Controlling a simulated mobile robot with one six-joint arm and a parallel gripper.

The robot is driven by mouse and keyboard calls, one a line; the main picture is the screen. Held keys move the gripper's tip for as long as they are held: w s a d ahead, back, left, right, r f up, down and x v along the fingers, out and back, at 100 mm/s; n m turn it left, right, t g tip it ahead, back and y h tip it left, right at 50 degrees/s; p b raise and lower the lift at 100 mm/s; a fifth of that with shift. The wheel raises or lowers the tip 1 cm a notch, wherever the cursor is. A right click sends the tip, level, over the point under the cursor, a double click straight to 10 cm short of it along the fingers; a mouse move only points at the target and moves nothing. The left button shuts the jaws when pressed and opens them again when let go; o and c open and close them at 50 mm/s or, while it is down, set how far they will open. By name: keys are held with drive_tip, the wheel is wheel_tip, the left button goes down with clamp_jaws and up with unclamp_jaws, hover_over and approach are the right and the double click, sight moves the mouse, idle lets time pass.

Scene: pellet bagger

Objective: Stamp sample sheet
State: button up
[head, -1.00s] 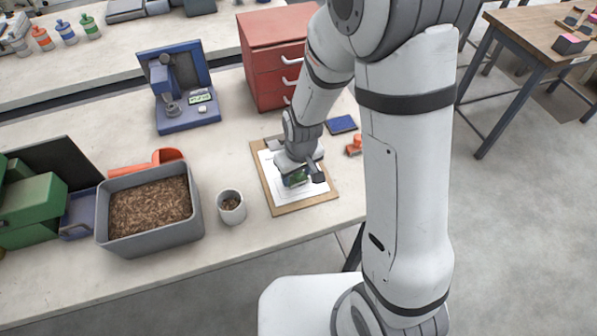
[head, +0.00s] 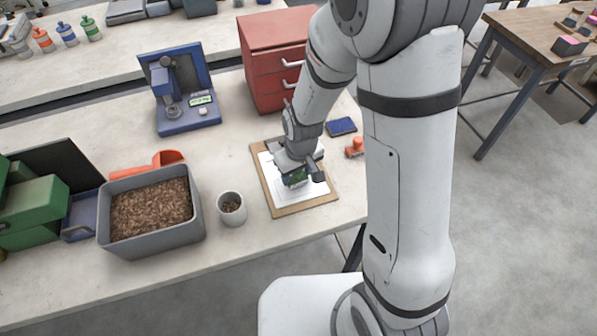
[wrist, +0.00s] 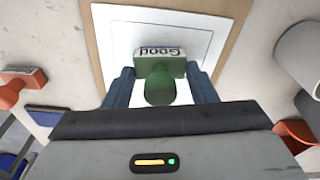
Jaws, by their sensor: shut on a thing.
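My gripper (wrist: 160,88) is shut on a green stamp (wrist: 160,92) with "Good" lettered on its block. The stamp is over the white sample sheet (wrist: 118,32), which lies on a brown clipboard (head: 285,209). I cannot tell whether the stamp's face touches the paper. In the head view the stamp (head: 295,178) is partly hidden by my gripper (head: 303,176). An orange stamp (head: 355,147) stands on the bench right of the clipboard; it also shows in the wrist view (wrist: 22,85). A blue ink pad (head: 341,126) lies behind it.
A grey bin of pellets (head: 200,222) and a white cup (head: 231,218) stand left of the clipboard. A red drawer cabinet (head: 268,65) and a blue press-like device (head: 180,95) stand behind. Bare bench lies between the device and the clipboard.

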drive_tip(key=shift+r+p, duration=1.65)
drive_tip(key=shift+r, duration=1.2)
